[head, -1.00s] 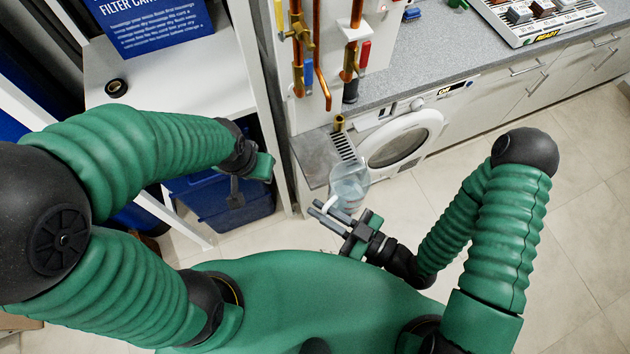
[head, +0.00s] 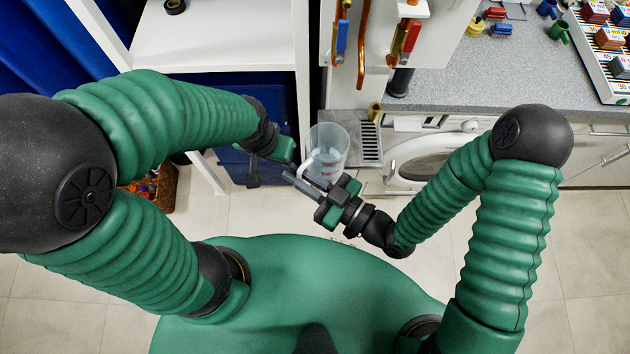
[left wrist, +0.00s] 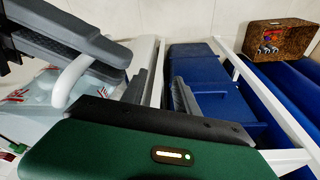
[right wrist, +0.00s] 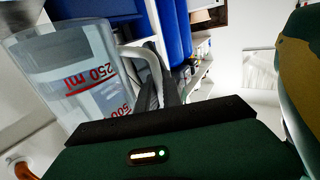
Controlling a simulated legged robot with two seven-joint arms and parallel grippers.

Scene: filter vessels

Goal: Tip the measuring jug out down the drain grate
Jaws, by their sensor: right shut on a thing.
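The clear measuring jug (head: 331,143) with red markings is in the head view, roughly upright with its mouth up. My right gripper (head: 303,180) is shut on its white handle (head: 307,164). The right wrist view shows the jug (right wrist: 62,65) close up, with what looks like clear liquid inside. The drain grate (head: 369,138) is a slotted strip in a grey ledge just right of the jug. The jug is beside the grate, not over its visible slots. My left gripper (head: 272,168) is empty and left of the jug, its fingers apart in the left wrist view (left wrist: 155,92).
Copper pipes (head: 362,50) with valves and a brass fitting (head: 375,109) stand behind the grate. A washing machine (head: 425,160) is to the right, under a grey counter (head: 470,75). A white shelf (head: 215,35) and blue bins are at left. The floor in front is clear.

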